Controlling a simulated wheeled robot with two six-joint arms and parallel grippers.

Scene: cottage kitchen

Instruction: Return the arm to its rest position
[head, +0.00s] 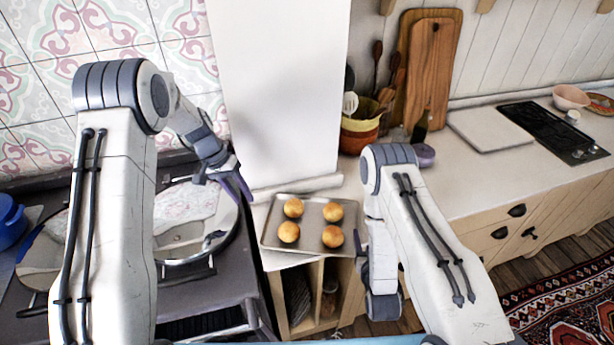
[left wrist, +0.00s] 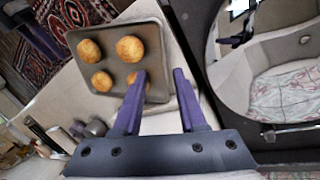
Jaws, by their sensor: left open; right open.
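My left gripper (head: 238,183) is open and empty in the head view, above the right side of the stove and left of the baking tray. In the left wrist view its two purple fingers (left wrist: 160,82) stand apart, with one fingertip overlapping the tray in the picture. My right gripper (head: 362,262) hangs low in front of the counter, just right of the tray, and is partly hidden by its own arm. The baking tray (head: 270,240) holds several golden buns (head: 293,208) and lies on the counter. The tray also shows in the left wrist view (left wrist: 112,76).
A blue pot (head: 10,215) is at far left. Cutting boards (head: 428,70), a yellow-red utensil pot (head: 360,130) and a small bottle (head: 420,128) stand behind. The right counter has clear room.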

